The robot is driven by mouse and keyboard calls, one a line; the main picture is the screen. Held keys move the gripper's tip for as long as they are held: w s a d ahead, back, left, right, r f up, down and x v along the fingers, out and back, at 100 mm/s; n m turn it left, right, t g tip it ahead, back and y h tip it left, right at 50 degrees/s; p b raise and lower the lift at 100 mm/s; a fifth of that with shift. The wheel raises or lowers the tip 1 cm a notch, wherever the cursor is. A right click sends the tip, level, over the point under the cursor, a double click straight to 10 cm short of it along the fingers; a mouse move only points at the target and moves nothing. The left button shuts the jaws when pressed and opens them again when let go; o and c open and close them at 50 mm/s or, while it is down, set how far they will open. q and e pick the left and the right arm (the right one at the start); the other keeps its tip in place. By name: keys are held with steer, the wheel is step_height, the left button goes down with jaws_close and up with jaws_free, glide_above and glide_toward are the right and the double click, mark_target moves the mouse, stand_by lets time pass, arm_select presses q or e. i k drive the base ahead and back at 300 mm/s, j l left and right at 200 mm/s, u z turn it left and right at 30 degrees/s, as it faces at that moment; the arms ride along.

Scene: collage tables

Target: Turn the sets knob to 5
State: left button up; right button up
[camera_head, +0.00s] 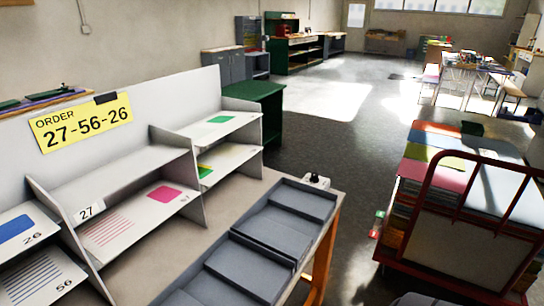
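No knob marked for sets can be made out. A small white and dark fixture (317,180) sits at the far right corner of the collage table (228,190). It is too small to tell whether it bears a knob, and no numbers on it are readable. Neither of my grippers shows in the head view.
Grey trays (300,203) line the table's right edge. Shelves (130,165) with marked cards stand at left under a yellow order sign (80,122) reading 27-56-26. A red cart (455,235) with coloured sheets stands at right. Grey floor (345,215) lies between.

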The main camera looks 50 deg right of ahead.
mark_target(314, 178)
steer(key=z, duration=2)
steer(key=u, duration=0.1)
steer(key=i+l, duration=0.05)
steer(key=l, duration=0.05)
